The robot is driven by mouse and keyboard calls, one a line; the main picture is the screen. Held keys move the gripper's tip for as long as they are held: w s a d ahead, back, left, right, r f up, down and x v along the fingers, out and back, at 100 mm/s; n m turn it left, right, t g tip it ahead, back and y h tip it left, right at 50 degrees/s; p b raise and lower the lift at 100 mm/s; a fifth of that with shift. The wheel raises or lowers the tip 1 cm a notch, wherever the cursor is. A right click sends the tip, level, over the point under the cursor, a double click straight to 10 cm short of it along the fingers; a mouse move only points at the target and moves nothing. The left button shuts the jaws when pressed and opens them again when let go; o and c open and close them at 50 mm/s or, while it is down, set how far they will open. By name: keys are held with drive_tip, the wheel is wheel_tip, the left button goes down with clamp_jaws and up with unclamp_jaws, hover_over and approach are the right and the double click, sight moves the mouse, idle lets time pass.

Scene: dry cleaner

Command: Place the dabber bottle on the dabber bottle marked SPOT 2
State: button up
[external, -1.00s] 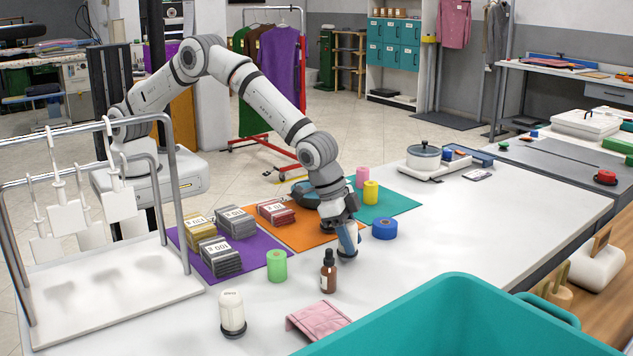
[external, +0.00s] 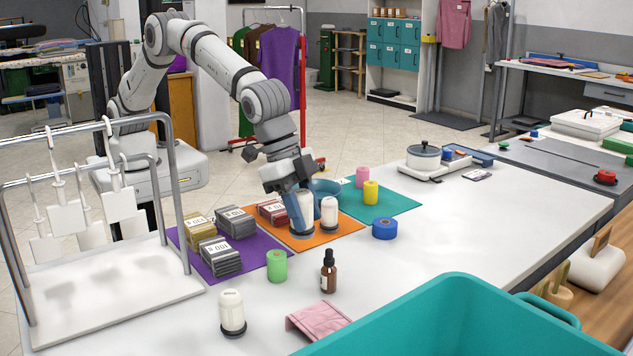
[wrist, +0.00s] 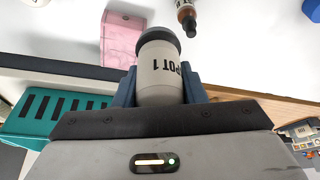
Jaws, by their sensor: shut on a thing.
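My gripper (external: 301,214) is shut on a white dabber bottle (wrist: 160,75) with a dark grey end. Its label reads SPOT 1 in the wrist view, where it sits between the blue fingers. A third (external: 232,311) stands at the counter's front left. I cannot read SPOT 2 on either.
Labelled bundles (external: 237,222) lie left of my gripper. A green roll (external: 277,266), brown dropper bottle (external: 328,271), blue roll (external: 385,228) and pink cloth (external: 318,319) are nearby. The right counter is largely clear.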

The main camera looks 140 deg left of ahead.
drive_tip(key=w+d+r+m+p, duration=0.1)
drive_tip(key=d+r+m+p, duration=0.2)
drive_tip(key=d, duration=1.3)
drive_tip(key=p, duration=0.1)
hover_over(232, 295)
drive_tip(key=shift+n+h, duration=0.4)
wheel_tip(232, 295, down, 4)
drive_tip(key=shift+f, duration=0.2)
wheel_tip(232, 295, down, 4)
drive_tip(key=shift+r+p, duration=0.25)
drive_tip(key=shift+p, duration=0.35)
drive_tip(key=shift+f+t, duration=0.3)
drive_tip(key=shift+f, duration=0.05)
drive_tip(key=shift+f+b, duration=0.2)
drive_tip(key=shift+b, duration=0.1)
drive_tip(key=o, duration=1)
drive_tip(key=shift+o, duration=0.2)
drive_tip(key=shift+r, duration=0.1)
drive_tip(key=b+v, duration=0.2)
drive_tip(key=v, duration=1)
